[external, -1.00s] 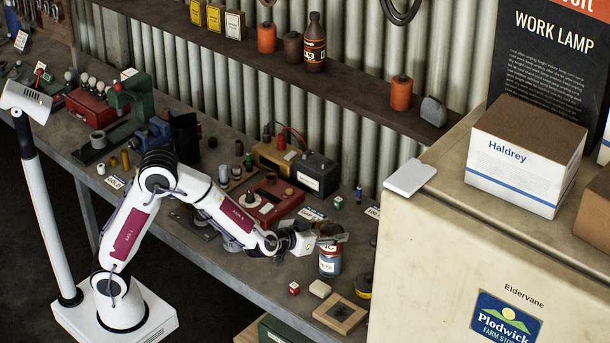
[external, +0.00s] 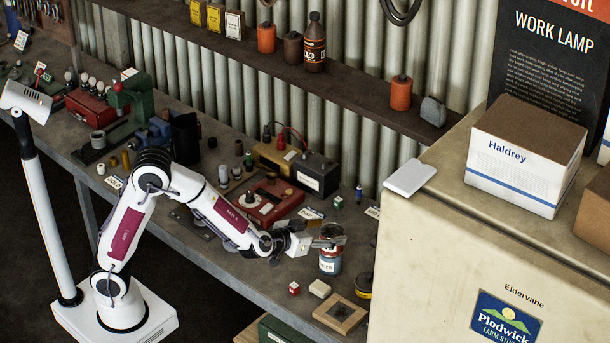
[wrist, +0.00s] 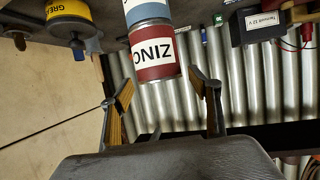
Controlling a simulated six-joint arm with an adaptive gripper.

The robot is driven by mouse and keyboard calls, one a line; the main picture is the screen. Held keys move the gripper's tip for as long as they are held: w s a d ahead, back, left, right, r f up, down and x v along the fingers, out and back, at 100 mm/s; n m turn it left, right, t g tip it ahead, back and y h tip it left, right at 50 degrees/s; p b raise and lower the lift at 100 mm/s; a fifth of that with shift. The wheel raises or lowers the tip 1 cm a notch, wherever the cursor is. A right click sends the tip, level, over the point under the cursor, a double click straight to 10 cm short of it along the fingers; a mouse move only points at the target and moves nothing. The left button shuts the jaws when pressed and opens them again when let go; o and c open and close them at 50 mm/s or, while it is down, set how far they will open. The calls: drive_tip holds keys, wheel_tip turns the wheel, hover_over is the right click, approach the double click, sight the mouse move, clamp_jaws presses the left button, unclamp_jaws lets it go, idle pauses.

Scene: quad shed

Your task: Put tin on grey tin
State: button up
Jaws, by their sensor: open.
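A red tin (wrist: 155,58) with a white ZINC label stands on a blue-grey tin (wrist: 146,12), touching it, in the wrist view, where both appear upside down. In the external view the blue-grey tin (external: 329,264) stands upright on the bench, with the red tin above it partly hidden by my fingers. My gripper (external: 328,240) is open at the height of the red tin. In the wrist view the fingers of my gripper (wrist: 163,80) are spread wide, near the red tin's two sides, and do not visibly press on it.
A yellow grease tin (external: 364,286) stands right of the stack, close to the cream fridge (external: 440,240). A wooden frame (external: 322,313), a cream block (external: 320,288) and a small red box (external: 294,289) lie in front. A dark battery (external: 315,174) stands behind.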

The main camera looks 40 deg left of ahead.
drive_tip(key=v, duration=1)
idle(0.8)
drive_tip(key=s+a+r+m+g+h, duration=0.1)
drive_tip(key=s+a+r+g+h, duration=0.2)
drive_tip(key=a+r, duration=0.45)
drive_tip(key=s+a+f+n+g+y, duration=0.1)
drive_tip(key=s+a+f, duration=0.1)
drive_tip(key=s+a, duration=0.3)
drive_tip(key=s+a+f+n+g+y, duration=0.1)
drive_tip(key=s+a, duration=0.5)
drive_tip(key=a, duration=0.6)
drive_tip(key=s+a+f+g+y, duration=0.2)
drive_tip(key=s+a, duration=0.4)
drive_tip(key=a, duration=0.3)
drive_tip(key=shift+f+n+g+y, duration=0.3)
drive_tip(key=shift+f+n+y, duration=0.15)
drive_tip(key=shift+f, duration=0.45)
